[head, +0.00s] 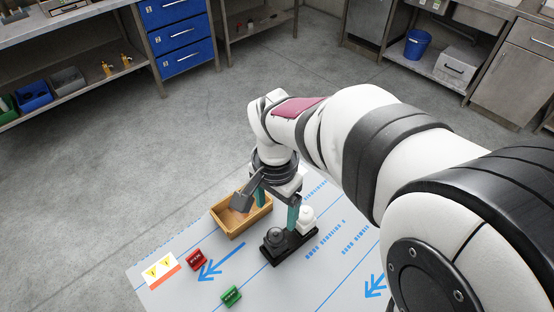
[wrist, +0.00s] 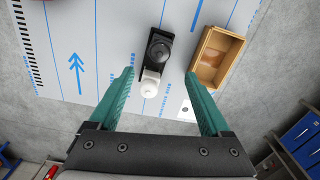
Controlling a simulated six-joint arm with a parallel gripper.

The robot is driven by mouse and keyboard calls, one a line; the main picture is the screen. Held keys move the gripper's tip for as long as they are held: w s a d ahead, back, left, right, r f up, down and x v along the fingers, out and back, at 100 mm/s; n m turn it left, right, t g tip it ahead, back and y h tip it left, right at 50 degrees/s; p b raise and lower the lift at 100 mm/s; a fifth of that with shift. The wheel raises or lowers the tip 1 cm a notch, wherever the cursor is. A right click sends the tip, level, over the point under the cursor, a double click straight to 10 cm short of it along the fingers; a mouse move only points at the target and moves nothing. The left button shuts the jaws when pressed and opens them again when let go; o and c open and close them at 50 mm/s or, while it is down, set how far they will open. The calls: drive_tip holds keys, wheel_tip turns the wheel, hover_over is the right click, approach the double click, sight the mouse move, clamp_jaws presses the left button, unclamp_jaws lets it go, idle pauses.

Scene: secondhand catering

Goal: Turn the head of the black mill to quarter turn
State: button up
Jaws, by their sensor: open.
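The black mill (head: 275,237) stands upright at one end of a black base (head: 291,250), beside a white mill (head: 307,215) at the other end. In the wrist view the black mill (wrist: 160,50) is seen from above, just beyond the fingertips, with the white mill (wrist: 150,84) nearer the camera. My gripper (head: 273,210) is open and empty, its teal fingers pointing down above and behind the base. In the wrist view my gripper (wrist: 160,73) has one finger on either side of the mills, apart from them. Any turn marks on the black mill are too small to read.
An open wooden box (head: 259,218) stands close to the mills, left and behind. A red block (head: 197,259), a green block (head: 231,295) and a warning card (head: 161,270) lie on the pale, blue-marked table (head: 185,290). The front of the table is mostly clear.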

wheel_tip(320, 180, up, 6)
hover_over(276, 234)
wheel_tip(276, 234, down, 16)
drive_tip(key=n, duration=1.3)
drive_tip(key=shift+n, duration=0.3)
drive_tip(key=shift+c, duration=0.3)
